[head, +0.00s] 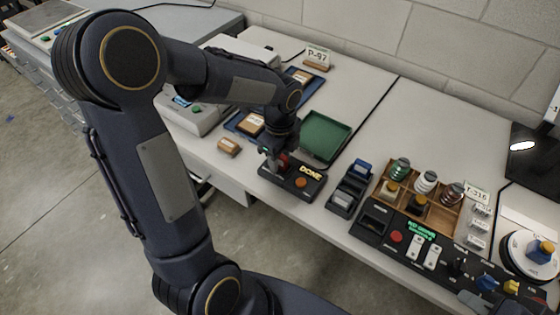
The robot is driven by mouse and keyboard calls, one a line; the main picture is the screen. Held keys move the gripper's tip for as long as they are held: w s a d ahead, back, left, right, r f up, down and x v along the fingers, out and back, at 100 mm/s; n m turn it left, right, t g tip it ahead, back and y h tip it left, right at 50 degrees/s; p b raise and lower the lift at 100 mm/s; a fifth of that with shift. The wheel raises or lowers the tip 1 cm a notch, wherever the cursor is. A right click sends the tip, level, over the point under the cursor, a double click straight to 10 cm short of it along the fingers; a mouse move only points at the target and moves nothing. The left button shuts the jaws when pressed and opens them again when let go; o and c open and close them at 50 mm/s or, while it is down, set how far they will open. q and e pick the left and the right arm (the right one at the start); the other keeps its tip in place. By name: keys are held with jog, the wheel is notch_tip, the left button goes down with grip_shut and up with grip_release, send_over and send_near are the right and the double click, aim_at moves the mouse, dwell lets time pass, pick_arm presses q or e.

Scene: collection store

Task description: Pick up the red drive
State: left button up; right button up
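The red drive (283,160) shows as a small red patch at the left end of a black device (292,184) with a lit DONE sign and an orange button. My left gripper (277,162) points down right at the red drive, its fingers beside or around it. The gripper hides most of the drive, and I cannot tell if the fingers are closed on it. A dark shape at the lower right edge seems to be part of my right gripper (488,302); its fingers are not clear.
A green tray (325,137) lies behind the device. A black rack (349,188) holds a blue drive (362,167). A wooden rack (425,187) of spools and a control panel (396,237) stand to the right. A small wooden block (229,147) is to the left.

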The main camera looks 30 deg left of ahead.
pick_arm(q)
grip_shut()
jog(key=shift+r, duration=0.15)
